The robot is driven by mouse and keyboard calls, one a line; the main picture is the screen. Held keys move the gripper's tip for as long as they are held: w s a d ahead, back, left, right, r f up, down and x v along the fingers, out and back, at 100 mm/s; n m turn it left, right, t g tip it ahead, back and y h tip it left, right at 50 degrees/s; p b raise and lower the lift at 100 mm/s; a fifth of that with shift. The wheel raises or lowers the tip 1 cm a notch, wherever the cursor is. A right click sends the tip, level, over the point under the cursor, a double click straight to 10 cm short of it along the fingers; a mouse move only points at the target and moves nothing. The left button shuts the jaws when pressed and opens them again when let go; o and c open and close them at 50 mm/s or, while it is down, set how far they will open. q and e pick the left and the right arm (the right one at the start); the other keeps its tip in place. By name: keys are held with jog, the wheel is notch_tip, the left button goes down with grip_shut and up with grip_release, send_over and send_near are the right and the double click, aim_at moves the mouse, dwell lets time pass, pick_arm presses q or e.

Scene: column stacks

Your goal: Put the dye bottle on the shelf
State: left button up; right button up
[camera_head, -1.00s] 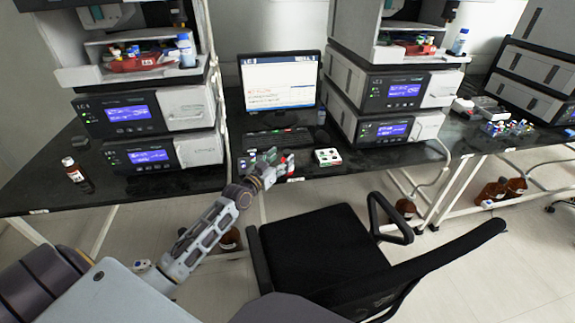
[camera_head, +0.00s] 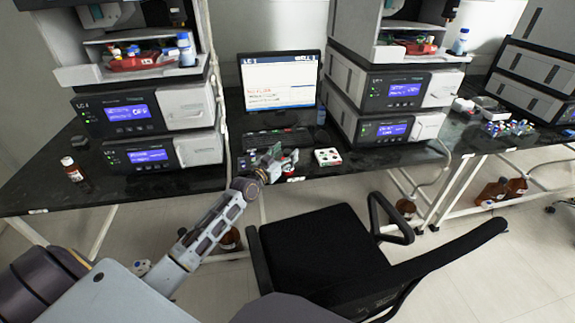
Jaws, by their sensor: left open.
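My left gripper (camera_head: 285,158) is open over the bench near the keyboard, left of a small white tray with coloured pieces. Whether anything lies between its fingers is too small to tell. Clear bottles with blue caps stand in the open bays of the left stack (camera_head: 186,50) and right stack (camera_head: 460,42). I cannot tell for sure which is the dye bottle. The left stack's bay shelf (camera_head: 90,76) also holds a red tray. My right gripper is not in view.
A black chair (camera_head: 315,255) stands in front of the bench. A monitor (camera_head: 280,80) and keyboard (camera_head: 262,139) sit between the two instrument stacks. The white tray (camera_head: 327,157) lies near the bench edge. Brown bottles (camera_head: 490,194) stand on the floor at right. The front left bench is mostly clear.

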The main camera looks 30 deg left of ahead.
pick_arm(q)
jog(key=shift+w+d, duration=0.15)
jog(key=shift+w, duration=0.65)
jog(key=shift+s+f, duration=0.1)
grip_shut()
